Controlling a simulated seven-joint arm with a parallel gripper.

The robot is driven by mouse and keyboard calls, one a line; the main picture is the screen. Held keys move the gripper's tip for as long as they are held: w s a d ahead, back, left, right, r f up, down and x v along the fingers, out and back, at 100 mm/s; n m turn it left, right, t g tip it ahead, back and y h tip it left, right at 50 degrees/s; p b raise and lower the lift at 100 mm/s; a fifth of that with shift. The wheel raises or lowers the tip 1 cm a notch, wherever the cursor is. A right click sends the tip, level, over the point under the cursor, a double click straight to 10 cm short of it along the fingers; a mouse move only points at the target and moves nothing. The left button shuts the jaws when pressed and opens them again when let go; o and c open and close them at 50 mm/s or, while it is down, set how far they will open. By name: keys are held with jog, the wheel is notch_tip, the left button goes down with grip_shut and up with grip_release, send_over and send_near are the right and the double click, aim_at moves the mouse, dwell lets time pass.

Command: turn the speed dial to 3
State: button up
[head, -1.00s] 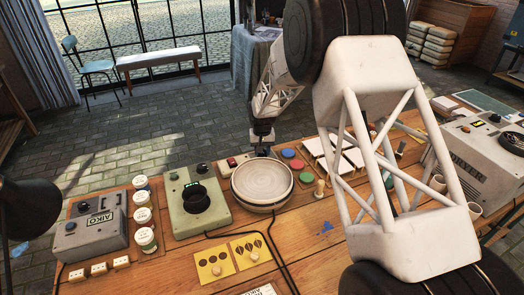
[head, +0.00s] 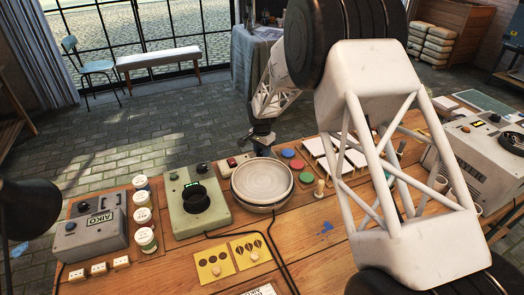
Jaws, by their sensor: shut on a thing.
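My gripper (head: 264,149) points down just behind the round plate (head: 262,181), at the right end of a small control panel (head: 234,162) with a red part on its left. It is shut on what appears to be the speed dial of that panel. The fingers hide the dial, and its marks and setting cannot be read. The pale plate lies flat on its round stand, close in front of the gripper.
A green box (head: 190,219) with a black cup stands left of the plate. Further left are lidded jars (head: 143,216) and a grey AIKO box (head: 91,229). Coloured discs (head: 288,153) lie right of the gripper. Yellow cards (head: 213,268) lie in front; a dryer (head: 482,165) stands far right.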

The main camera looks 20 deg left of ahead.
dwell(0.3)
jog(key=o, duration=0.9)
jog(key=shift+r, duration=0.15)
jog(key=shift+r, duration=3.8)
